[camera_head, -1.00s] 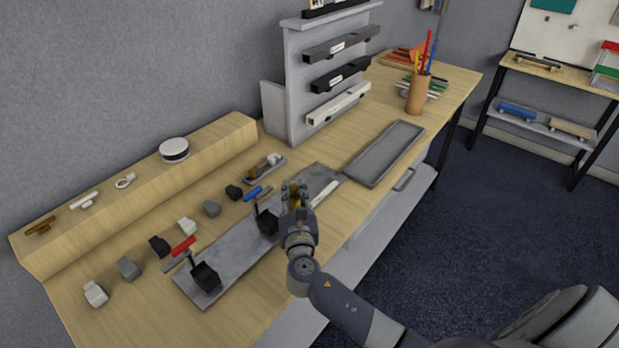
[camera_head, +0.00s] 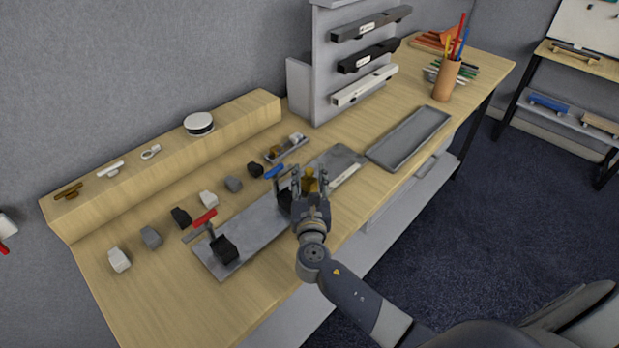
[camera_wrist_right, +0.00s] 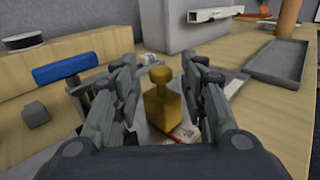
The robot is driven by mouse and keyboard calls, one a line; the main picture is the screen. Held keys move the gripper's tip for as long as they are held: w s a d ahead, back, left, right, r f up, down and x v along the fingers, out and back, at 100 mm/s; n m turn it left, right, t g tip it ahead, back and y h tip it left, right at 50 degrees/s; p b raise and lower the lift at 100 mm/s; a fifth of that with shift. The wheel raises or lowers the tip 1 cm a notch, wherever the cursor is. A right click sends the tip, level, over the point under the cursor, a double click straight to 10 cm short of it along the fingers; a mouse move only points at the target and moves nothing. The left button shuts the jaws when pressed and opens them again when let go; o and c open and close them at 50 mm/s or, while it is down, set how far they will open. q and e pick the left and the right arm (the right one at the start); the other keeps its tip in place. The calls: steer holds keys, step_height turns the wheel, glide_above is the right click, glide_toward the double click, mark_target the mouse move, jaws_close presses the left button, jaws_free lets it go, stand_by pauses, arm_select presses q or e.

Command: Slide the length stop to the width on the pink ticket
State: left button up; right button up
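A brass-yellow block with a round knob, apparently the length stop (camera_wrist_right: 162,100), stands upright on the grey fixture plate (camera_head: 245,222). It also shows in the head view (camera_head: 311,183). My right gripper (camera_wrist_right: 160,85) is open, with one finger on each side of the block and visible gaps between. It also shows in the head view (camera_head: 309,180). A small white piece with red marking (camera_wrist_right: 185,133) lies just beyond the block's lower right; I cannot tell if it is the pink ticket. A pale scale strip (camera_head: 346,174) lies on the plate. My left gripper is not in view.
A red-handled clamp (camera_head: 222,246) and a blue-handled clamp (camera_head: 274,171) are on the fixture. Several small blocks (camera_head: 151,237) line the table behind it. A grey empty tray (camera_head: 409,138) lies to the right, with a grey rack (camera_head: 322,85) behind.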

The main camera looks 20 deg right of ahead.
steer(key=v, duration=1.2)
steer(key=shift+a+f, duration=0.1)
